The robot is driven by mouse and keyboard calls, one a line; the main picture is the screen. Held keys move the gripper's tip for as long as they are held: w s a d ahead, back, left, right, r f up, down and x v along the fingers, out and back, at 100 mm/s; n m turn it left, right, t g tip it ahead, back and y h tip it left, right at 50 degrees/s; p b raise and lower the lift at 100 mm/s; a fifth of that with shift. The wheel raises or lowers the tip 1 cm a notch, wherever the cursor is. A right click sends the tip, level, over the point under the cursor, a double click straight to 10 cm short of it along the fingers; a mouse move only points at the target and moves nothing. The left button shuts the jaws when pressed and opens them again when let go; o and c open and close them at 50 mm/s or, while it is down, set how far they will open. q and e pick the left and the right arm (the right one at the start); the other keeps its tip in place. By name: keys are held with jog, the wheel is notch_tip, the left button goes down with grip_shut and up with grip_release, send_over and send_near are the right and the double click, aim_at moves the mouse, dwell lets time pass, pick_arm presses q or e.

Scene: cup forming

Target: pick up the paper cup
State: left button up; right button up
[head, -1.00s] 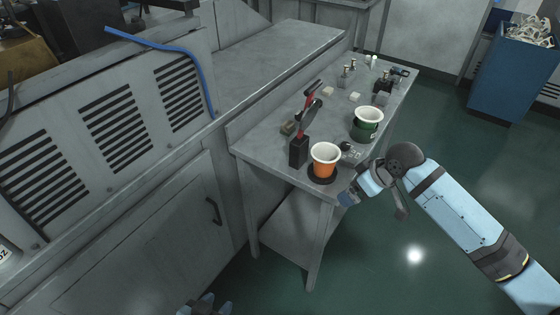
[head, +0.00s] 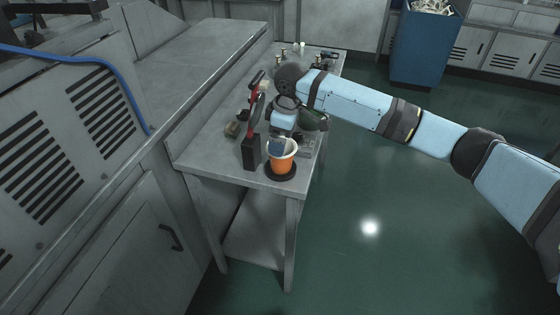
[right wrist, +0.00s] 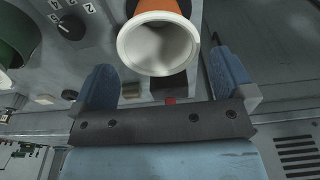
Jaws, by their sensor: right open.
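The paper cup (head: 283,165), orange with a white rim, stands upright on a black round base (head: 267,174) at the near end of the metal table. My right gripper (head: 277,147) is open at the cup's rim, and its blue finger hides part of the cup's mouth in the head view. In the right wrist view the cup (right wrist: 162,48) shows its white open mouth between and just beyond the two spread fingers; I cannot tell whether they touch it. My left gripper is out of view.
A black block with red-handled tools (head: 250,150) stands close left of the cup. A green container (head: 314,121) sits behind, partly hidden by my right arm; its edge shows in the right wrist view (right wrist: 14,40). A numbered dial (right wrist: 72,27) is nearby.

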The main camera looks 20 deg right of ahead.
aim_at(282, 164)
jog(key=shift+w+a+f, duration=0.1)
jog(key=shift+f, duration=1.45)
jog(key=shift+w+a+f, duration=0.1)
jog(key=shift+f, duration=1.4)
jog(key=c, duration=0.9)
jog(key=shift+c, duration=0.2)
jog(key=shift+r, duration=0.15)
